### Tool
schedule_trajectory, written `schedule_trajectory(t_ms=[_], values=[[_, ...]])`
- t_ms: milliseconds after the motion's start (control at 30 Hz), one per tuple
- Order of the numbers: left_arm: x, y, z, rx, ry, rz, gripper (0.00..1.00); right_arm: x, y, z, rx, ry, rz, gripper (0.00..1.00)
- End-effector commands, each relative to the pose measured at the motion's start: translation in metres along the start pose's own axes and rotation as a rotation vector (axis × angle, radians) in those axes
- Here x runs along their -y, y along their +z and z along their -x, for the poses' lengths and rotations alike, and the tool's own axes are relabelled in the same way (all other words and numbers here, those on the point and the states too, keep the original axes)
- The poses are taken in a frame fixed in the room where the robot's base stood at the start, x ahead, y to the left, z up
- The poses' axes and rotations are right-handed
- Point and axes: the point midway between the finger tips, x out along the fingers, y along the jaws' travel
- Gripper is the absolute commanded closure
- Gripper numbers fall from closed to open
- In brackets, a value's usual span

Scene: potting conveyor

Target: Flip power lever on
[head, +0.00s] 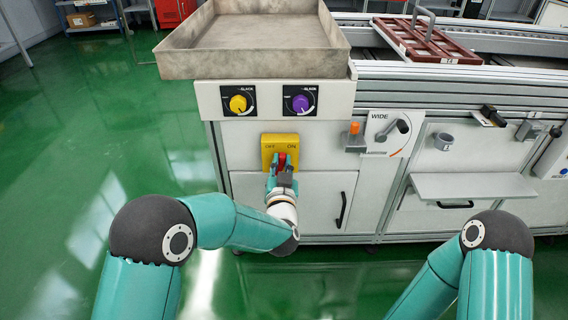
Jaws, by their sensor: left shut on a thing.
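The power switch is a yellow box (269,146) marked OFF on its left and ON on its right, on the front of the white machine. Its red lever (282,160) shows between the two labels, a little toward the ON side. My left gripper (282,172) reaches up to the box from below and is shut on the red lever. The fingers hide the lower part of the lever, so its exact angle is hard to tell. My right arm's upper links show at the lower right; its gripper is out of view.
A yellow knob (238,104) and a purple knob (300,104) sit above the switch. A metal tray (255,62) tops the machine. To the right are a WIDE crank panel (388,133) and a protruding grey shelf (472,187). The green floor (90,150) at left is clear.

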Motion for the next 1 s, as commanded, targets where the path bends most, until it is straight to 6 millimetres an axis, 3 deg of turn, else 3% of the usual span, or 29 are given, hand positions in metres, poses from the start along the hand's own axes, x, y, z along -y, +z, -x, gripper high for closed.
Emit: schedule_trajectory(t_ms=[400,767,800,933,1000], values=[[-0.009,0.0,0.0,0.0,0.002,-0.398,1.0,0.008,0.0,0.022,0.0,0.0,0.0,0.6],[-0.01,0.001,0.0,-0.002,0.002,-0.443,1.0,0.008,0.0,0.021,0.0,0.0,0.0,0.6],[-0.011,0.001,0.0,-0.003,0.003,-0.443,0.76,0.008,0.0,0.021,0.0,0.0,0.0,0.6],[-0.01,0.002,0.0,-0.002,0.002,-0.442,0.56,0.008,0.0,0.021,0.0,0.0,0.0,0.6],[-0.01,0.002,0.0,-0.001,0.002,-0.441,0.56,0.008,0.0,0.021,0.0,0.0,0.0,0.6]])
